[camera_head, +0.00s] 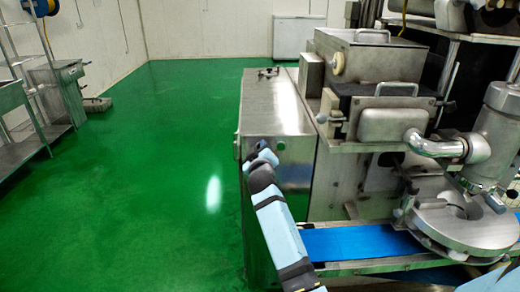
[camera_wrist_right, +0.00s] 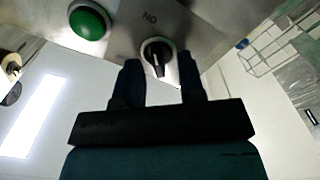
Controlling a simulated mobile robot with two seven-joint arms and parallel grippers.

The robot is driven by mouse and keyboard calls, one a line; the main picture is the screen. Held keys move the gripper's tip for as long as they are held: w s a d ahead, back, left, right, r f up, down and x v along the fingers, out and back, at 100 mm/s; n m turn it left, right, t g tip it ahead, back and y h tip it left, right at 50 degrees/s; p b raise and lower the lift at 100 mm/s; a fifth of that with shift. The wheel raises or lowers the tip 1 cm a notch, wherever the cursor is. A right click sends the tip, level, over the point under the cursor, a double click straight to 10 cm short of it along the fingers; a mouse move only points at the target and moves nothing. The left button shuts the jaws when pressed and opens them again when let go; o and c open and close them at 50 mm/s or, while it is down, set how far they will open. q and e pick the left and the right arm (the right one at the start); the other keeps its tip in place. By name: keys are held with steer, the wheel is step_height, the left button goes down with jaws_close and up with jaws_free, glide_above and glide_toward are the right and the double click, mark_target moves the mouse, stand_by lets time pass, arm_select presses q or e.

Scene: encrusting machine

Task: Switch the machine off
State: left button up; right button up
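The machine (camera_head: 278,110) is a steel cabinet with hoppers and a round press at right in the head view. In the right wrist view its panel carries a black rotary switch (camera_wrist_right: 157,53) with a pale pointer mark and an upside-down "ON" label near it. My right gripper (camera_head: 262,156) is at the cabinet's upper front edge. In the right wrist view the gripper (camera_wrist_right: 159,68) is open, with one finger on either side of the switch in the picture; contact cannot be told. In the head view the switch cannot be made out. My left gripper is not in view.
A green round button (camera_wrist_right: 89,22) sits on the panel beside the switch. A blue conveyor belt (camera_head: 360,243) runs out under the round press. The green floor (camera_head: 160,180) left of the machine is clear. A steel rack (camera_head: 25,115) stands at far left.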

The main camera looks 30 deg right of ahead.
steer(key=shift+s+a+r, duration=0.1)
jaws_close()
steer(key=shift+n, duration=0.3)
steer(key=shift+f+n+p, duration=0.2)
steer(key=shift+n+p, duration=2.45)
steer(key=shift+n, duration=1.65)
steer(key=shift+f+n+p, duration=0.2)
steer(key=shift+n+p, duration=2.4)
steer(key=shift+n, duration=1.7)
